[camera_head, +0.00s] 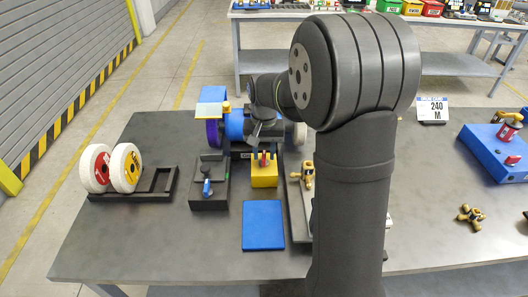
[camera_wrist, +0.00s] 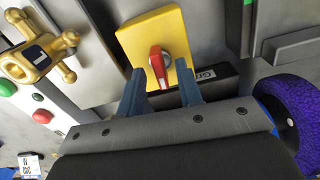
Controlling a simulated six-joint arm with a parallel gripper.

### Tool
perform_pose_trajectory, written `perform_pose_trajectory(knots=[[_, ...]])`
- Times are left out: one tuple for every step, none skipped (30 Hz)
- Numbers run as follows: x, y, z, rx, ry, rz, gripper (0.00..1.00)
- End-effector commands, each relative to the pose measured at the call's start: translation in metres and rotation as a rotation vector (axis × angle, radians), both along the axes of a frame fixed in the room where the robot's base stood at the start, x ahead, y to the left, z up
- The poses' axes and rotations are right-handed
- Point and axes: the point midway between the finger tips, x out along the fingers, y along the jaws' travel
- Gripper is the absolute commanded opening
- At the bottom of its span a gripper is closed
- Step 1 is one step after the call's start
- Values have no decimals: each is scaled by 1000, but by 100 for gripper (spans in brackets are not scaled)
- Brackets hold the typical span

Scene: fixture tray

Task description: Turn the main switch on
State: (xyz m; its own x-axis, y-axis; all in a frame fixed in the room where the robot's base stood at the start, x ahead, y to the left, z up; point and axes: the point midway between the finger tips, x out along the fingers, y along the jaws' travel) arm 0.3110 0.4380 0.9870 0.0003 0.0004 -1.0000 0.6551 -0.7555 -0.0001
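The main switch is a yellow box (camera_head: 264,180) with a red knob (camera_head: 264,159), standing near the middle of the table. In the wrist view the yellow face (camera_wrist: 150,33) and the red knob (camera_wrist: 158,62) show clearly; the knob's long grip runs roughly up and down the picture, slightly tilted. My gripper (camera_wrist: 160,68) is open, with one blue finger on each side of the knob and visible gaps between. It also shows in the head view (camera_head: 264,155), just at the switch. Whether the fingertips reach fully around the knob's depth is unclear.
A dark box with a blue lever (camera_head: 208,190) stands left of the switch, a blue plate (camera_head: 263,226) in front. A grinder with a purple wheel (camera_wrist: 298,112) is close behind. A brass handle (camera_wrist: 35,58) is beside the switch. My arm hides part of the table.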

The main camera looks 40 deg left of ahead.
Motion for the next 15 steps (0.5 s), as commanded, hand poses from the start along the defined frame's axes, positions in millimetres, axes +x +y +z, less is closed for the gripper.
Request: perform_pose_trajectory(knots=[[0, 0, -2, 0, 0, 0, 33], [0, 0, -3, 0, 0, 0, 33], [0, 0, -3, 0, 0, 0, 33], [0, 0, -3, 0, 0, 0, 33], [0, 0, -3, 0, 0, 0, 33], [0, 0, -3, 0, 0, 0, 33], [0, 0, -3, 0, 0, 0, 33], [0, 0, -3, 0, 0, 0, 33], [0, 0, -3, 0, 0, 0, 33], [0, 0, -3, 0, 0, 0, 27], [0, 0, -3, 0, 0, 0, 21], [0, 0, -3, 0, 0, 0, 13], [0, 0, -3, 0, 0, 0, 7], [0, 0, -3, 0, 0, 0, 1], [0, 0, -3, 0, 0, 0, 0]])
